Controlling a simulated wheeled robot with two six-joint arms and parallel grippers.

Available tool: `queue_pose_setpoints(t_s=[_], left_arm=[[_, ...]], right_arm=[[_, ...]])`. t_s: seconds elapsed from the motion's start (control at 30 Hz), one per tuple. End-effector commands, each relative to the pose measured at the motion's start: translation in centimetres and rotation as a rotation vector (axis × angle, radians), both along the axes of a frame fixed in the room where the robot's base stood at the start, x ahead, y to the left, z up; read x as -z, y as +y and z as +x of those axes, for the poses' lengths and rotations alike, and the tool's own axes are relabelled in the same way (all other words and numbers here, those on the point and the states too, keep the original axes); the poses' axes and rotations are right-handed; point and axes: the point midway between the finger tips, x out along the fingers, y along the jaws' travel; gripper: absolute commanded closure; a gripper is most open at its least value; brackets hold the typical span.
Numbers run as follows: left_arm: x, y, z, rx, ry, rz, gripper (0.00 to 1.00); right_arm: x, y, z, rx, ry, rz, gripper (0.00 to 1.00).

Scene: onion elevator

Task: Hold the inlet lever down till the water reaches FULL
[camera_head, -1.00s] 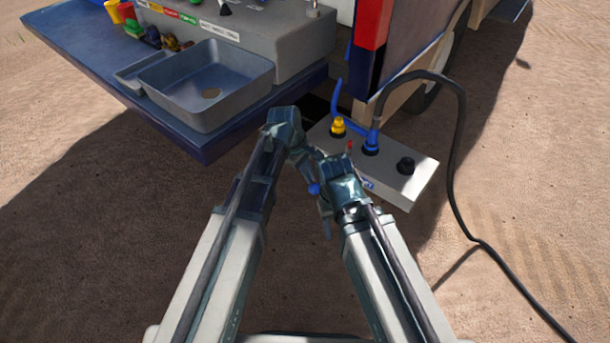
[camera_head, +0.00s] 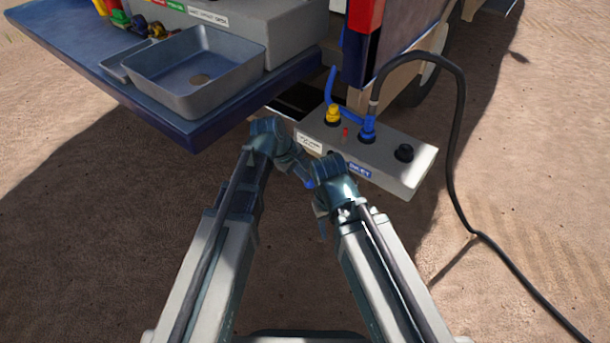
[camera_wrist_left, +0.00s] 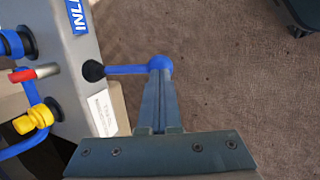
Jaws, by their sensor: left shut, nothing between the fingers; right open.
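The blue inlet lever (camera_wrist_left: 125,69) sticks out from a black pivot on the grey valve box (camera_head: 415,178) and ends in a blue ball (camera_wrist_left: 160,66). The blue INLET label (camera_head: 360,171) is on the box's front. My left gripper (camera_wrist_left: 159,76) is shut and empty, its fingertips over the ball; whether they touch it is unclear. In the head view only a bit of the blue ball (camera_head: 308,184) shows between my arms. My right gripper (camera_head: 322,216) is beside it, lower, its fingers mostly hidden by its own wrist. No water level or FULL mark is visible.
The box carries a yellow fitting (camera_head: 333,114), a blue hose fitting (camera_head: 367,130), a small red peg (camera_head: 345,132) and a black knob (camera_head: 403,152). A black hose (camera_head: 458,130) loops right.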

Motion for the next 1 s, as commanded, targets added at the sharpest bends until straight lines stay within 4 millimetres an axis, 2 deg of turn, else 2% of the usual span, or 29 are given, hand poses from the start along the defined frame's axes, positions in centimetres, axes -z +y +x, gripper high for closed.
queue_pose_setpoints(t_s=[0.03,0.23,0.6,1.0], left_arm=[[1.5,0.2,-0.5,-0.001,-0.029,-0.022,1.0],[3.3,0.2,-0.4,-0.001,-0.13,-0.094,1.0],[5.2,0.0,0.0,0.0,-0.136,-0.097,1.0],[5.6,-0.1,0.1,0.002,-0.133,-0.095,1.0]], right_arm=[[1.8,0.0,0.0,0.0,0.0,0.0,0.5],[4.8,-0.1,0.0,-0.001,-0.001,-0.004,0.5],[6.7,-0.2,0.1,-0.004,-0.004,-0.008,0.5],[7.1,-0.2,0.1,-0.004,-0.004,-0.009,0.5]])
